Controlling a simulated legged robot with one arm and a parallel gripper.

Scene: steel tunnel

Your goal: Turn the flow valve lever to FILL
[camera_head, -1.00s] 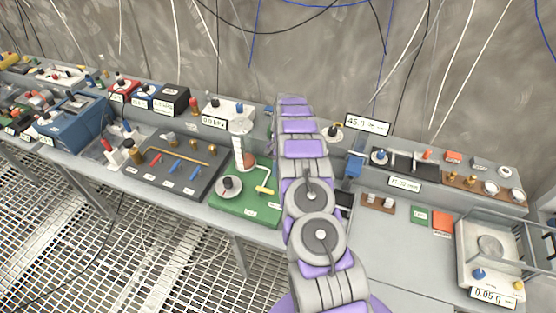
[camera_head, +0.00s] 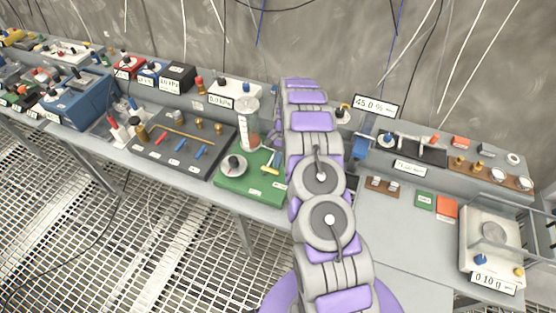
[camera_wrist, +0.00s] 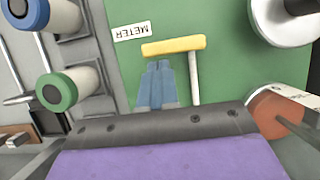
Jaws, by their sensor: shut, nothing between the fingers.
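The yellow valve lever (camera_wrist: 174,45) lies across the green panel (camera_wrist: 220,80) in the wrist view, at the head of a pale pipe. A METER label (camera_wrist: 132,31), upside down in this view, is just left of the lever. My gripper (camera_wrist: 158,66) is shut and empty, its blue-grey fingertips right at the lever's near edge; whether they touch it I cannot tell. I see no readable FILL label.
A clear cylinder with a reddish float (camera_wrist: 275,112) is close on the right in the wrist view. A round metal knob (camera_wrist: 285,18) is at upper right. Green-ended (camera_wrist: 58,90) and blue-ended (camera_wrist: 28,14) posts stand left. The bench's right front (camera_head: 390,235) is clear.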

